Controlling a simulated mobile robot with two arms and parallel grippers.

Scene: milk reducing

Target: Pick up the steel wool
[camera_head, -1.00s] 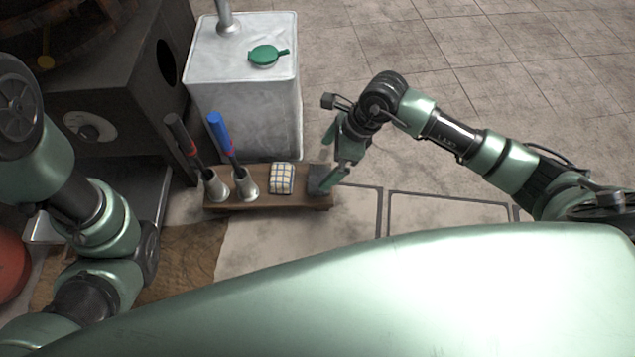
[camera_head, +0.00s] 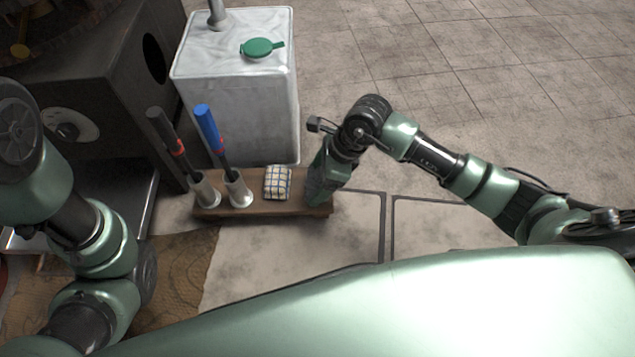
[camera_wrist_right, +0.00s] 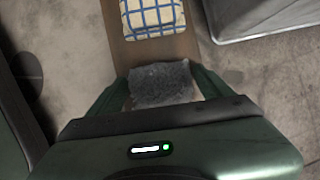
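The steel wool (camera_wrist_right: 162,86) is a dark grey, rough block on the right end of a wooden board. In the head view it is mostly hidden behind my right gripper (camera_head: 324,184), which points down over that end. In the right wrist view the two green fingers of my right gripper (camera_wrist_right: 158,79) stand on either side of the steel wool. The fingers are spread, with small gaps showing beside the block, and it appears to rest on the board. My left arm shows at the left of the head view, but its gripper is out of sight.
The wooden board (camera_head: 262,208) also carries a checked sponge (camera_head: 278,183) and two holders with a black-handled (camera_head: 160,125) and a blue-handled tool (camera_head: 209,128). A white tank (camera_head: 240,95) stands close behind. Tiled floor to the right is clear.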

